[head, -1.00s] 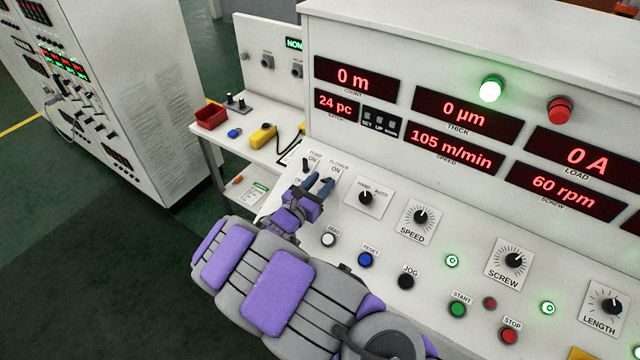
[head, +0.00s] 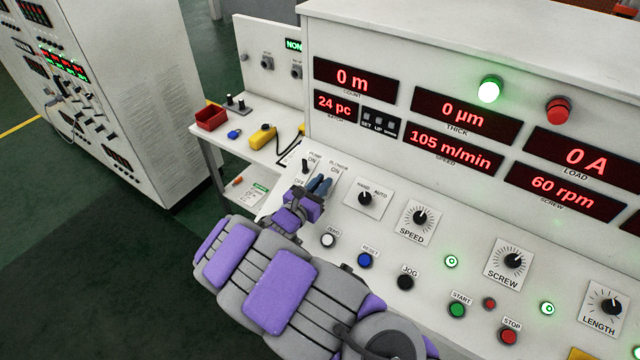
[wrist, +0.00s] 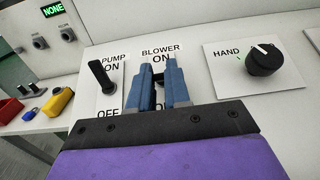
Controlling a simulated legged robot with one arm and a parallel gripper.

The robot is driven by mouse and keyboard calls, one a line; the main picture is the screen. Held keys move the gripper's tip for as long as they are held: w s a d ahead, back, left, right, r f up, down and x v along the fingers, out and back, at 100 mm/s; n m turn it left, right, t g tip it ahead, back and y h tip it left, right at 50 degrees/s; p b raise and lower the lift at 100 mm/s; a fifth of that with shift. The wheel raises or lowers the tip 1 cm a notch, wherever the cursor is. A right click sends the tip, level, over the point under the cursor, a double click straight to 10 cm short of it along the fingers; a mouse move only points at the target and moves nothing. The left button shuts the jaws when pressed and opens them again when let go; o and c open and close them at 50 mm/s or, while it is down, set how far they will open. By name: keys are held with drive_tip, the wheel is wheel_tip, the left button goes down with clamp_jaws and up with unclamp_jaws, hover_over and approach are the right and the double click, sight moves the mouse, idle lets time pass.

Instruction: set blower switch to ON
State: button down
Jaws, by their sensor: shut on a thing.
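The blower switch (wrist: 158,77) is between the two blue fingers of my gripper (wrist: 158,88), under the BLOWER ON label (wrist: 160,54). Only a small dark part of it shows, so its tilt cannot be told. In the head view, my gripper (head: 319,186) is at the left end of the sloped panel, with its fingers close together over the switch. My gripper is shut on the blower switch. The lower OFF label of the blower is mostly hidden behind the fingers.
The black pump switch (wrist: 103,77) stands close left of my fingers, its knob end toward ON. The HAND/AUTO knob (wrist: 264,60) is to the right. A side table with a red bin (head: 211,116) and a yellow device (head: 262,137) lies beyond the panel's left end.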

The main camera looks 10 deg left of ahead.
drive_tip(key=shift+r+p, duration=0.15)
drive_tip(key=shift+p, duration=0.15)
drive_tip(key=p, duration=0.1)
drive_tip(key=r+g+p, duration=0.1)
drive_tip(key=shift+w+g+y+p, duration=0.25)
drive_tip(key=shift+g+y+p, duration=0.05)
drive_tip(key=shift+p, duration=0.1)
drive_tip(key=g+p, duration=0.1)
drive_tip(key=p, duration=0.2)
drive_tip(key=w+r+g+y+p, duration=0.1)
drive_tip(key=g+p, duration=0.1)
drive_tip(key=p, duration=0.1)
drive_tip(key=shift+d+p, duration=0.2)
drive_tip(key=shift+p, duration=0.2)
drive_tip(key=g+p, duration=0.1)
drive_tip(key=p, duration=0.2)
drive_tip(key=w+g+y+p, duration=0.1)
drive_tip(key=p, duration=0.3)
drive_tip(key=shift+d+r+g, duration=0.15)
drive_tip(key=shift+r+g, duration=0.15)
drive_tip(key=shift+g, duration=0.1)
drive_tip(key=g+p, duration=0.1)
drive_tip(key=p, duration=0.4)
drive_tip(key=shift+w+d+g+y, duration=0.1)
drive_tip(key=shift+w+g+y, duration=0.2)
drive_tip(key=shift+g+y, duration=0.1)
drive_tip(key=shift+w+f+p, duration=0.1)
drive_tip(key=shift+w+p, duration=0.05)
drive_tip(key=shift+p, duration=0.45)
